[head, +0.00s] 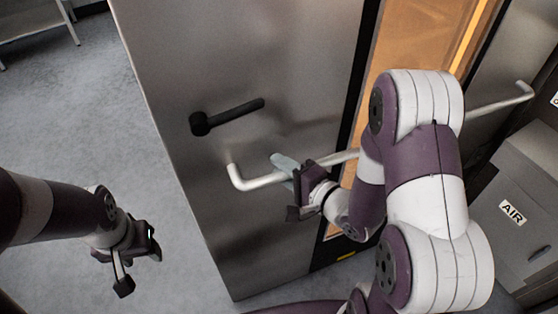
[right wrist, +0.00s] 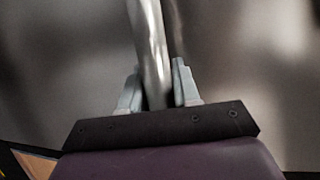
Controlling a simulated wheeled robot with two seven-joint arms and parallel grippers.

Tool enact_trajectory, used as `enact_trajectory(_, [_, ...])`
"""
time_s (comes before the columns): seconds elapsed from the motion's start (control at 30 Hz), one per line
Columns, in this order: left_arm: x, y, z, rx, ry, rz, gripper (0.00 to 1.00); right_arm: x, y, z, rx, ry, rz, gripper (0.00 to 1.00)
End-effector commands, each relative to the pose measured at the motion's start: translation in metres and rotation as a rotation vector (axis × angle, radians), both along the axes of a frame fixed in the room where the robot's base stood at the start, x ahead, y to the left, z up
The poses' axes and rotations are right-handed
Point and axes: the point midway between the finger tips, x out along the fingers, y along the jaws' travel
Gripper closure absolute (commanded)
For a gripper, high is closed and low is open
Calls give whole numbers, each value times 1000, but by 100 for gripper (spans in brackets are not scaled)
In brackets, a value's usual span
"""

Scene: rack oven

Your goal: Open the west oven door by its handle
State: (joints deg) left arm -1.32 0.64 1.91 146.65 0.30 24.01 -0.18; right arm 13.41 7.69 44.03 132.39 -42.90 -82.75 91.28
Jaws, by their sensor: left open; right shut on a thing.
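The oven door (head: 290,75) is a tall brushed-steel panel in the middle of the head view, with a window showing an orange-lit inside. Its long silver bar handle (head: 258,182) runs across the panel; it also shows in the right wrist view (right wrist: 150,45). My right gripper (head: 290,170) is shut on the bar near its left end; in the right wrist view its two grey fingers (right wrist: 158,88) sit on either side of the bar. My left gripper (head: 140,268) is open and empty over the floor at lower left, apart from the door. My right arm hides part of the handle and window.
A black lever (head: 230,115) sticks out of the panel above the handle. Grey boxes, one labelled AIR (head: 512,212), stand at the right. The grey floor (head: 95,130) left of the door is clear, with a metal rack (head: 40,22) at the far left.

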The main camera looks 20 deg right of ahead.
Motion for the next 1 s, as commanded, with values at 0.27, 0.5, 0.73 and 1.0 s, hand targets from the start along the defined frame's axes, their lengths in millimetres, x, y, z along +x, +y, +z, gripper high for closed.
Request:
enact_trajectory(0.27, [0,0,0,0,0,0,48,0,0,-2,2,6,-2,48])
enact_trajectory(0.5, [0,0,0,0,0,0,48,0,0,-1,2,5,-1,48])
enact_trajectory(0.73, [0,0,-1,0,0,0,48,-18,-12,3,3,5,-7,48])
enact_trajectory(1.0, [0,0,2,0,0,0,48,-69,-42,14,2,6,-12,48])
